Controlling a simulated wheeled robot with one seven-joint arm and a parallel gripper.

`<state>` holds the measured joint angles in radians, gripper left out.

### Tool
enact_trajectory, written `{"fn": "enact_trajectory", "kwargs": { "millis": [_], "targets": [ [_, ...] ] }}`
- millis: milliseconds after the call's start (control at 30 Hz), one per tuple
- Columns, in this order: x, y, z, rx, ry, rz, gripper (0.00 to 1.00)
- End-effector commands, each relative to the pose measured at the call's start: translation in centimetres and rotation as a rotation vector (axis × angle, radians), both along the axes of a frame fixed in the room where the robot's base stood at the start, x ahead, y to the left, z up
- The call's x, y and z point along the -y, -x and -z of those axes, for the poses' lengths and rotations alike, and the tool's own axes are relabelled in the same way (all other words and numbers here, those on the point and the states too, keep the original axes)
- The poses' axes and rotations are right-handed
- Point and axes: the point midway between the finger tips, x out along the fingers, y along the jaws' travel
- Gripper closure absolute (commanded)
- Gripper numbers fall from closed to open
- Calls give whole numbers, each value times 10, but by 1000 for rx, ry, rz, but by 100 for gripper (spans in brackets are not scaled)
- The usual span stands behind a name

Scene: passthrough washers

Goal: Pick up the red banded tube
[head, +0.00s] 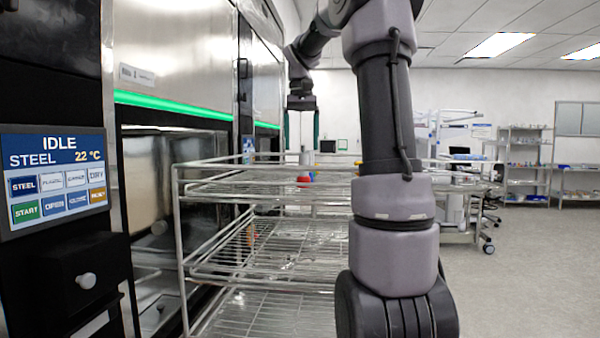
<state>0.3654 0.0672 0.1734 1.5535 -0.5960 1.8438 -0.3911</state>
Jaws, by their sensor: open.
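My gripper (302,138) hangs pointing down above the top shelf of the wire rack, with its two dark green fingers apart and nothing seen between them. A small red item (303,179) shows on the top shelf, below the gripper in the picture. It may be the red banded tube, but it is too small to tell its shape or a band. A pale upright piece (304,158) shows just above the red. The gripper appears clear of these items; its exact distance from them cannot be told.
The wire rack (178,232) has several shelves and stands by an open steel washer (155,180). A control panel (55,180) reads IDLE. My arm hides the rack's right part. Floor (535,270) at right is clear.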

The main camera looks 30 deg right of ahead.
Motion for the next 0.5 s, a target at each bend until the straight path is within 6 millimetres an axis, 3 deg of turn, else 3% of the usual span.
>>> {"fn": "enact_trajectory", "kwargs": {
  "millis": [200, 500],
  "targets": [
    [0, 1, 35, -2, -2, 1, 18],
    [4, 2, 63, -2, -2, 2, 18]
  ]
}}
